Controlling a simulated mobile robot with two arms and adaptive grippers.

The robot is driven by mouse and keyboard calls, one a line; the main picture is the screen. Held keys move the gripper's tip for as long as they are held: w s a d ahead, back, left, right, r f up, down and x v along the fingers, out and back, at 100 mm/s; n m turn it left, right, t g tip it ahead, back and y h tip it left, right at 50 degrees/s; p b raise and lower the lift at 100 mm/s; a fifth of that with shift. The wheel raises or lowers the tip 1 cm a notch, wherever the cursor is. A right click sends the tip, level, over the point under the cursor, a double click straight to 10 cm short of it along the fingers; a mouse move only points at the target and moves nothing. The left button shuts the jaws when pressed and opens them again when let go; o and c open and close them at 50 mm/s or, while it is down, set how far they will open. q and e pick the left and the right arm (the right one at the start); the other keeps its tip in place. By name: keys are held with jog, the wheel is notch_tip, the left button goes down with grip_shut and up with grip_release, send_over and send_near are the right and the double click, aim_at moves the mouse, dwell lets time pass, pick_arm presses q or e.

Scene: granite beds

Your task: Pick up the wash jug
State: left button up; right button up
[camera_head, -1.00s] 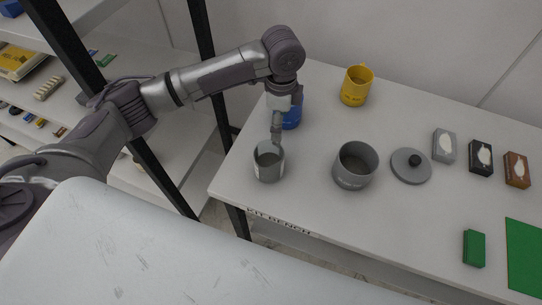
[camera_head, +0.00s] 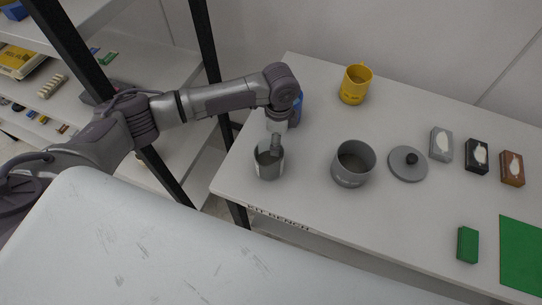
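A small grey open-topped jug (camera_head: 269,169) stands upright near the left end of the white bench. A faint mark shows on its front, too small to read. My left gripper (camera_head: 271,154) points down at its mouth, with its fingertips overlapping the far rim. I cannot tell whether the fingers are apart or closed on the wall. A blue vessel (camera_head: 297,108) stands just behind my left wrist and is mostly hidden by it. A yellow jug (camera_head: 355,85) with dark lettering stands at the back of the bench. My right gripper is out of view.
On the white bench (camera_head: 310,205), a wider grey pot (camera_head: 352,180) stands right of the small jug, beside a round grey lid (camera_head: 404,169). Several small boxes (camera_head: 477,157), a green block (camera_head: 467,245) and a green mat (camera_head: 524,255) lie farther right. A black rack post (camera_head: 207,45) stands left.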

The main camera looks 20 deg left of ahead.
pick_arm(q)
jog(key=c, duration=1.2)
jog(key=shift+r, duration=0.1)
